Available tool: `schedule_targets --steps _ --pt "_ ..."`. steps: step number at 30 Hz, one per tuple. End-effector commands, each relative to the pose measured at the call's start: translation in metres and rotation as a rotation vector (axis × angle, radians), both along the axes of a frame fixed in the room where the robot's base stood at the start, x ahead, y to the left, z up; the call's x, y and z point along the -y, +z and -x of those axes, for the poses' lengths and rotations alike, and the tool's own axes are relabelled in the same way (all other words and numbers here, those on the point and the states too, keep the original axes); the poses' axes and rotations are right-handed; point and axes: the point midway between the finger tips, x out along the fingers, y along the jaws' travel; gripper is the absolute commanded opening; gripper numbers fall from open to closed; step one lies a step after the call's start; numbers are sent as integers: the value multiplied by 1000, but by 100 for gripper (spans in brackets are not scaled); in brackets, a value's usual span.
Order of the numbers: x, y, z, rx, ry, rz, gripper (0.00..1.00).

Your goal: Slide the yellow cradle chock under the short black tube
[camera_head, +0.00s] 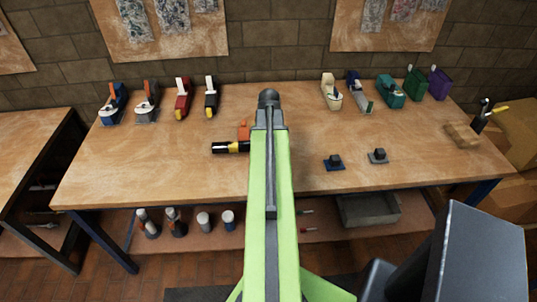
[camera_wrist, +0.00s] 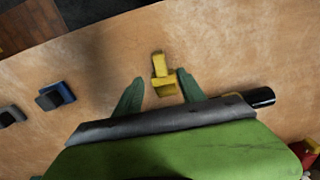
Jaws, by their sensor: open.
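The yellow cradle chock (camera_wrist: 163,82), a small block with a narrower arm, lies on the bench top in the wrist view. My gripper (camera_wrist: 160,76) is open, its green fingers on either side of the chock. The right finger is very close to it; I cannot tell if they touch. The short black tube (camera_head: 221,148) has a yellow band and lies left of my arm in the head view. Its end shows in the wrist view (camera_wrist: 263,97), right of the gripper; the rest is hidden behind my gripper body. My arm hides the chock in the head view.
An orange block (camera_head: 243,130) stands just behind the tube. Blue (camera_head: 334,163) and grey (camera_head: 378,156) small blocks sit to the right. Several tools line the bench's back edge. The bench (camera_head: 140,160) is clear at front left.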

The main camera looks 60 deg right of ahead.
Motion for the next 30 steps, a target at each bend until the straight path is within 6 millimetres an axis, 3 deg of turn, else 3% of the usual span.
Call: schedule_targets --steps 1,9,20,30 --pt "0 -22 0 0 0 0 47" --pt "0 -72 0 0 -1 0 47" --pt "0 -76 1 0 -1 0 47" --pt "1 -76 1 0 -2 0 5"
